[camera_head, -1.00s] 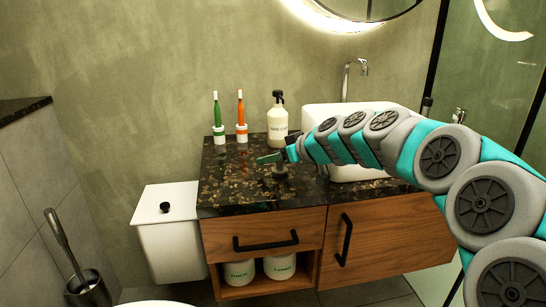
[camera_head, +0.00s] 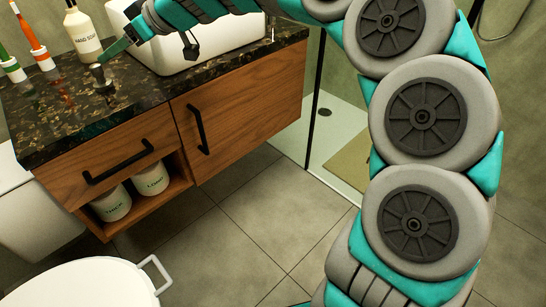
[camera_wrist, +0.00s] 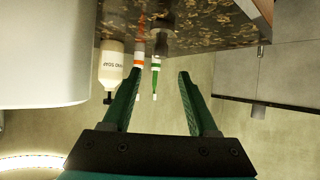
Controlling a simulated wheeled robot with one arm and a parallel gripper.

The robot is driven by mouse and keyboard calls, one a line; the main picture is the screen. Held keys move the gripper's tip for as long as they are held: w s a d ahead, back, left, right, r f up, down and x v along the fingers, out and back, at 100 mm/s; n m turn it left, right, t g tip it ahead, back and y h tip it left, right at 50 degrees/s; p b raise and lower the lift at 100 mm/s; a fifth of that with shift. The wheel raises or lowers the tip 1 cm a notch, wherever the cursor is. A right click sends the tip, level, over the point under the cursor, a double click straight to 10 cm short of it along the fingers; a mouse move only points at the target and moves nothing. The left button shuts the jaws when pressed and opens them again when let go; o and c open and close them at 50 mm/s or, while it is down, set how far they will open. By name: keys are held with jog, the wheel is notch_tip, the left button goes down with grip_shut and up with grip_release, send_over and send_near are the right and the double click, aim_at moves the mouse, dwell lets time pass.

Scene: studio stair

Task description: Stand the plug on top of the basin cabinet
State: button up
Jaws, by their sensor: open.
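The plug (camera_head: 98,73) is a small dark, grey-topped piece standing upright on the dark speckled top of the basin cabinet (camera_head: 60,128). It also shows in the wrist view (camera_wrist: 160,40), where the picture is upside down. My gripper (camera_head: 105,56) is close to the plug, over the cabinet top. In the wrist view its two teal fingers (camera_wrist: 158,78) are spread apart with nothing clasped between them. The plug lies beyond the fingertips there, apart from them. In the head view the fingertips overlap the area just above the plug.
The soap bottle (camera_head: 82,32), an orange toothbrush in its holder (camera_head: 42,58) and a green one (camera_head: 12,68) stand behind the plug. The white basin (camera_head: 165,55) is to the right. The white toilet (camera_head: 85,285) is at front left. Floor tiles (camera_head: 265,215) are clear.

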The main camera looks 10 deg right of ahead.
jog(key=s+d+f+m+g+h, duration=0.2)
jog(key=s+d+f, duration=0.6)
jog(key=s, duration=0.5)
jog(key=s+d+f+m+g+h, duration=0.2)
jog(key=s+d+f+m+h, duration=0.3)
jog(key=s+d+f, duration=0.3)
jog(key=s+d+f+m+g+h, duration=0.3)
jog(key=s+d+f+m, duration=0.3)
jog(key=s+d, duration=0.9)
notch_tip(320, 180, down, 2)
jog(key=s+h, duration=0.1)
jog(key=s, duration=0.1)
jog(key=shift+s+d, duration=0.25)
jog(key=shift+s, duration=0.05)
